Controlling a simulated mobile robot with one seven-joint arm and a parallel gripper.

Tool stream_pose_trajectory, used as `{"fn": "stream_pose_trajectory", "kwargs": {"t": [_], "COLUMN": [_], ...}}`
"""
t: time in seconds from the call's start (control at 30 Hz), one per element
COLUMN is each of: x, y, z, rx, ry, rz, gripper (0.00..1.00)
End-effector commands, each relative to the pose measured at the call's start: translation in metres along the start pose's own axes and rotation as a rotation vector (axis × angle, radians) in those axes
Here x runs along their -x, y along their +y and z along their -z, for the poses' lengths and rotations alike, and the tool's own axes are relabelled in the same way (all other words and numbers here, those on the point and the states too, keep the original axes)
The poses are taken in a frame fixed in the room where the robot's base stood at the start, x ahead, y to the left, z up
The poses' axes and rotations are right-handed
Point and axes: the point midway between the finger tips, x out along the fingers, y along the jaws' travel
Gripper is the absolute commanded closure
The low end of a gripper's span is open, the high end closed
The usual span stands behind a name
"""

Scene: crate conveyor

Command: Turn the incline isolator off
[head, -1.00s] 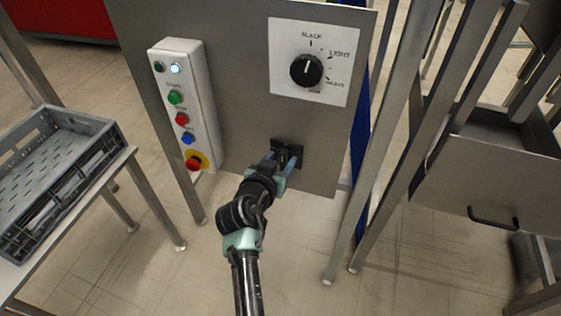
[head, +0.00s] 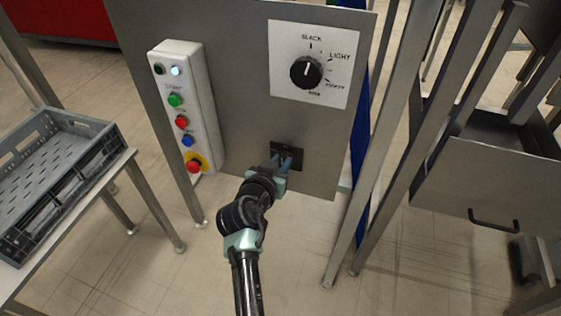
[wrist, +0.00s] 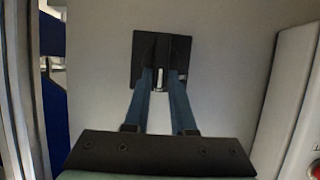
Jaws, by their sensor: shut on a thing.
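The isolator's square black plate (head: 291,147) is fixed low on the grey panel, below the rotary dial. It also shows in the wrist view (wrist: 138,58). My gripper (head: 286,160) is at the plate, its two blue-grey fingers reaching in from the front. In the wrist view the fingertips (wrist: 162,74) lie in front of the plate, on either side of its middle, shut on the isolator's handle. A small pale metal part (wrist: 158,78) shows between them. The handle is mostly hidden by the fingers, and I cannot read any position marks.
A dial (head: 306,71) on a white label sits above the isolator. A pale control box (head: 196,110) with several buttons stands out from the panel at left. A grey crate (head: 108,135) rests on a table at far left. Metal posts (head: 385,150) stand close at right.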

Motion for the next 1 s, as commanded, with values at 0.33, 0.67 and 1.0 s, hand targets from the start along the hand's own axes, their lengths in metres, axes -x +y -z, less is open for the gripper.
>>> {"fn": "stream_pose_trajectory", "kwargs": {"t": [0.33, 0.67, 1.0], "x": [-0.001, -0.002, -0.004], "y": [-0.005, -0.013, -0.018], "z": [-0.003, -0.006, -0.011], "rx": [0.137, 0.413, 0.712], "ry": [0.0, 0.0, 0.0], "rz": [-0.056, -0.17, -0.296], "gripper": [1.0, 1.0, 1.0]}}
